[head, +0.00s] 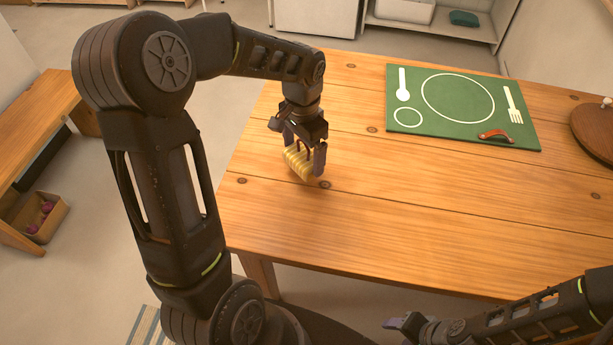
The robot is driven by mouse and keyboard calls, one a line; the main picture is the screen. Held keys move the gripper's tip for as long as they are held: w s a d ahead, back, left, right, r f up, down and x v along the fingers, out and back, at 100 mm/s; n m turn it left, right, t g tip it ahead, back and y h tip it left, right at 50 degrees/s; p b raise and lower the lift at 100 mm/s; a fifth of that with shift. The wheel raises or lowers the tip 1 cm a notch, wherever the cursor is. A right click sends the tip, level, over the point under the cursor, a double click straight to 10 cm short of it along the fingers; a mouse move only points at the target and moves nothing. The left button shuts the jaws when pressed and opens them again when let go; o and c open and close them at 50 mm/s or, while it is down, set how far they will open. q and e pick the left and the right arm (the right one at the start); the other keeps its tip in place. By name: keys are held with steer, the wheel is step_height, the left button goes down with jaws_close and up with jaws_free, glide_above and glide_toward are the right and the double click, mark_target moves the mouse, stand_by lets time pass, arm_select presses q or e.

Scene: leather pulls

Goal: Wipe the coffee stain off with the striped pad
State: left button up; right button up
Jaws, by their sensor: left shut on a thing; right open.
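My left gripper (303,152) is shut on the yellow striped pad (298,163) near the left side of the wooden table (420,225). The pad is at or just above the tabletop; I cannot tell if it touches. I cannot make out a coffee stain; the area under the pad and gripper is hidden. My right gripper (405,325) is low at the bottom of the view, in front of the table's near edge. It is open and I see nothing in it.
A green placemat (460,135) with white place-setting shapes and a brown leather pull (494,134) lies at the back right. A round brown board (597,128) is at the right edge. The table's middle is clear. A wooden bench (50,125) stands left.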

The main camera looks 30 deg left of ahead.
arm_select(q)
steer(key=shift+r+p, duration=1.25)
steer(key=shift+r, duration=0.75)
